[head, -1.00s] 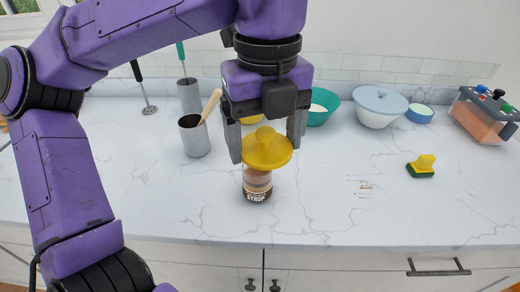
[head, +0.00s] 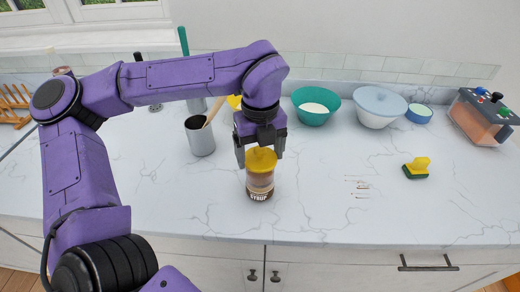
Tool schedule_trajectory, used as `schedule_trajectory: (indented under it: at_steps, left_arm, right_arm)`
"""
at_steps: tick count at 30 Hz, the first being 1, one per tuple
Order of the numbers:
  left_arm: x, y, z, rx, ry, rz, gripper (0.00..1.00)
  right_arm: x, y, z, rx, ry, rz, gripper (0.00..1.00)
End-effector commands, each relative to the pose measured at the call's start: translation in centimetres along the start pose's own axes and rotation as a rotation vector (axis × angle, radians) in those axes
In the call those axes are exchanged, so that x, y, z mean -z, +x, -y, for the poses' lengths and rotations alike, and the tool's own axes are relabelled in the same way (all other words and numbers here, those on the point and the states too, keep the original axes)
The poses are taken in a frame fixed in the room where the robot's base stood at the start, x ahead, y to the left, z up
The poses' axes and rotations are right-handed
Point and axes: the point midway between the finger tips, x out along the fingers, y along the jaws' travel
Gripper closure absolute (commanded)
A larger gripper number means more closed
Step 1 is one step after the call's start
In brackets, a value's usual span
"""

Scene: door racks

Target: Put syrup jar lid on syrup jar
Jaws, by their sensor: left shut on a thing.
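The syrup jar (head: 260,182) stands upright on the white counter, with brown contents and a "SYRUP" label low on its front. The yellow syrup jar lid (head: 262,161) sits level at the top of the jar and appears to touch its rim; I cannot tell whether it is fully seated. My left gripper (head: 260,155) points down over the jar, shut on the lid with a finger on each side. My right gripper is not in view.
A grey metal cup (head: 199,137) with a wooden-handled tool stands left of the jar. A yellow-green sponge (head: 416,169) lies right. The front counter is clear.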

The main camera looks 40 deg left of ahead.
Motion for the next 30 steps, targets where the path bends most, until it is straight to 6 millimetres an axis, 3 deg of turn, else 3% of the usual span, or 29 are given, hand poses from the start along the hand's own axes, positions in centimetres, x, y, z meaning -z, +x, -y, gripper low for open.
schedule_trajectory:
  at_steps: [14,15,17,24,27,30]
  left_arm:
    - [0.0,1.2,0.0,0.000,0.001,0.000,0.47]
    - [0.0,1.2,0.0,0.000,0.001,0.000,0.15]
    - [0.0,1.2,0.0,0.000,0.001,0.000,0.00]
    - [0.0,0.8,0.0,0.000,0.000,0.000,0.00]
    - [0.0,-0.8,0.0,0.000,0.000,0.000,0.00]
    - [0.0,-2.3,0.1,0.005,-0.001,0.005,0.00]
  right_arm:
    - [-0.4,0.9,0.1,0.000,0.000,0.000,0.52]
    - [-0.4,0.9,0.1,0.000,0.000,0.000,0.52]
    - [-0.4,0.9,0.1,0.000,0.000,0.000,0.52]
    - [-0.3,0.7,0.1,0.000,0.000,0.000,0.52]
    - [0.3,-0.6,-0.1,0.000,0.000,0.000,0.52]
    - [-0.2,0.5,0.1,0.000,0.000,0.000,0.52]
